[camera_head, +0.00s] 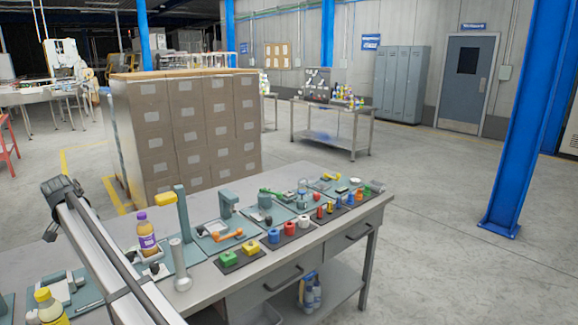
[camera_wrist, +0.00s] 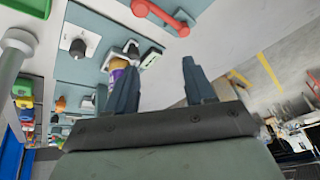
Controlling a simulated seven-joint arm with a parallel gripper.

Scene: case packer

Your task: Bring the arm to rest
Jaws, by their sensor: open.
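My gripper (camera_wrist: 159,65) shows in the wrist view with its two dark fingers apart and nothing between them. The view is tilted, with the bench fixtures to the left of and above the fingers and the floor to the right. In the head view, my arm (camera_head: 112,262) rises from the bottom edge at the left, in front of the grey workbench (camera_head: 205,288). The fingers cannot be made out in the head view.
A blue column (camera_head: 522,110) is at the right, with open floor between.

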